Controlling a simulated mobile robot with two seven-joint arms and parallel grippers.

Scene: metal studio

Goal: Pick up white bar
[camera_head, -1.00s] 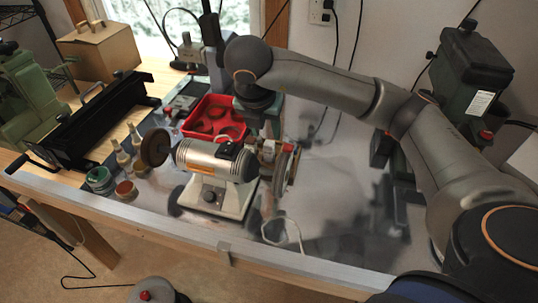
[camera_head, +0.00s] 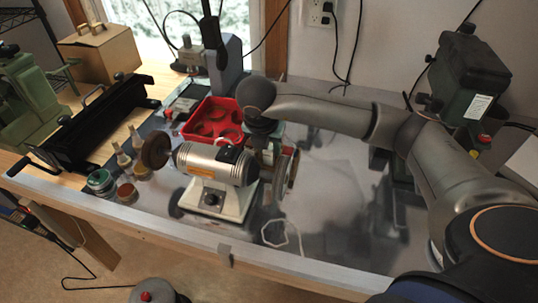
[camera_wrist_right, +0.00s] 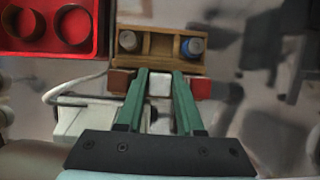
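In the wrist view, a small white block (camera_wrist_right: 160,83), likely the white bar, shows between the tips of my right gripper (camera_wrist_right: 160,80). The two green fingers stand apart on either side of it. I cannot tell whether they touch it. Reddish blocks sit just outside each finger. In the head view, my right gripper (camera_head: 268,152) points down behind the bench grinder and is partly hidden; the white bar cannot be made out there. My left gripper is not in view.
The bench grinder (camera_head: 215,165) stands close in front of my right gripper. A red bin (camera_head: 190,128) with round parts is to its left. A wooden holder (camera_wrist_right: 161,33) with two cylinders lies just beyond the fingertips. A white cable (camera_head: 300,235) lies on the bench.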

